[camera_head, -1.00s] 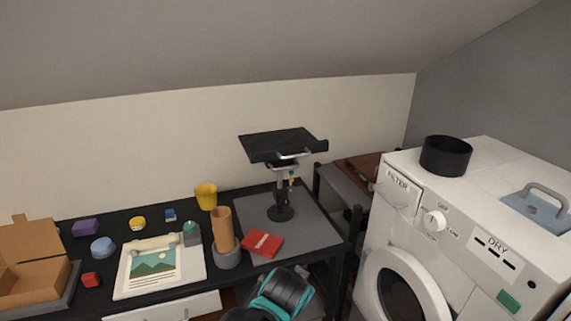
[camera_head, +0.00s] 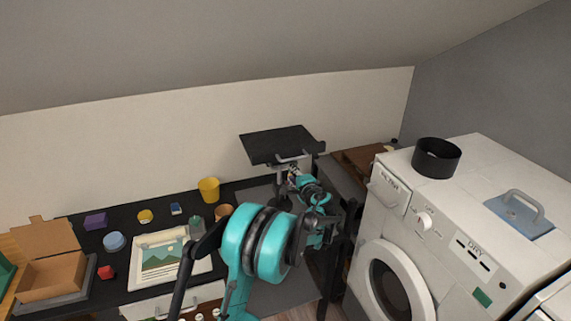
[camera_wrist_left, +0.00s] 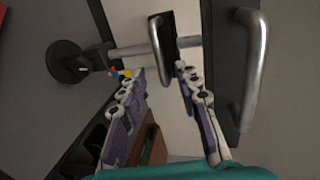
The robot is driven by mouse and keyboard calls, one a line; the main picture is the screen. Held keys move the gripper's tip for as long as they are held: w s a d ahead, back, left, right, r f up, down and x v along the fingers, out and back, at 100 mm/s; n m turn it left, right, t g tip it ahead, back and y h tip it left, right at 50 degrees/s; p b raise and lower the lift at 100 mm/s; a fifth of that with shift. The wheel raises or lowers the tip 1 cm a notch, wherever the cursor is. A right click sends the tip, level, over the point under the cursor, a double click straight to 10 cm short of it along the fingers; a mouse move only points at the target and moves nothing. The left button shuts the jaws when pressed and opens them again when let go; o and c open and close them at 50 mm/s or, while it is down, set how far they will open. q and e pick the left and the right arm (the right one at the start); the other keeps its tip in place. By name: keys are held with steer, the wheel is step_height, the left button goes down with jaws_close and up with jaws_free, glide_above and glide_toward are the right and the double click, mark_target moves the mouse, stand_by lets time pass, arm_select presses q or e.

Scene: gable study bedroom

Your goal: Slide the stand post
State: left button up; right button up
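The stand has a black tilted top (camera_head: 280,144) with a silver handle (camera_head: 293,157) on its front edge. In the left wrist view the silver post (camera_wrist_left: 130,51) runs sideways from a round dark base (camera_wrist_left: 68,62) to a black collar with a silver lever (camera_wrist_left: 156,32). The silver handle (camera_wrist_left: 252,70) shows at the right. My left gripper (camera_wrist_left: 162,72) is open, its fingertips apart near the post and collar, with nothing visibly gripped. Whether they touch it cannot be told. My right gripper is not in view.
A white dryer (camera_head: 455,215) with a black pot (camera_head: 437,157) stands at the right. The black desk (camera_head: 128,223) holds a yellow cup (camera_head: 209,189), a picture sheet (camera_head: 162,258), a cardboard box (camera_head: 55,278) and small blocks. A brown-topped shelf stands behind the dryer's left side.

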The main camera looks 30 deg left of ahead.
mark_target(285, 166)
arm_select(q)
steer(key=b+x, duration=0.1)
steer(key=x, duration=0.6)
steer(key=shift+w+a+f, duration=0.1)
steer(key=shift+w+a, duration=0.15)
steer(key=shift+w, duration=0.05)
jaws_close()
